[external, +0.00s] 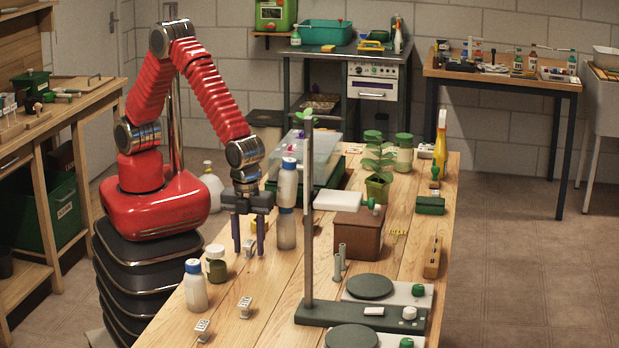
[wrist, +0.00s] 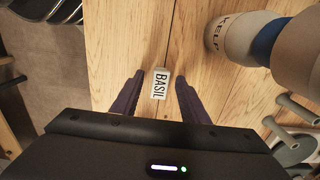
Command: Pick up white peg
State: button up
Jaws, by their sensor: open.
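A small white peg (wrist: 159,86) with a BASIL label lies on the wooden table between my two fingertips in the wrist view. It also shows in the external view (external: 250,246), low between the fingers. My gripper (external: 249,250) points down over the table, open, with one dark finger on each side of the peg. In the wrist view my gripper (wrist: 158,80) shows a gap between each finger and the peg. Two similar white pegs, one (external: 245,306) and another (external: 203,329), stand nearer the front of the table.
A KELP bottle (wrist: 224,35) stands close right of the gripper; stacked bottles show there externally (external: 287,232). A white bottle (external: 195,287) and a dark jar (external: 216,265) stand to the left. A metal stand (external: 309,215) rises to the right.

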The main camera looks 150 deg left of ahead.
jog(key=shift+f, duration=0.25)
jog(key=shift+c, duration=0.6)
grip_shut()
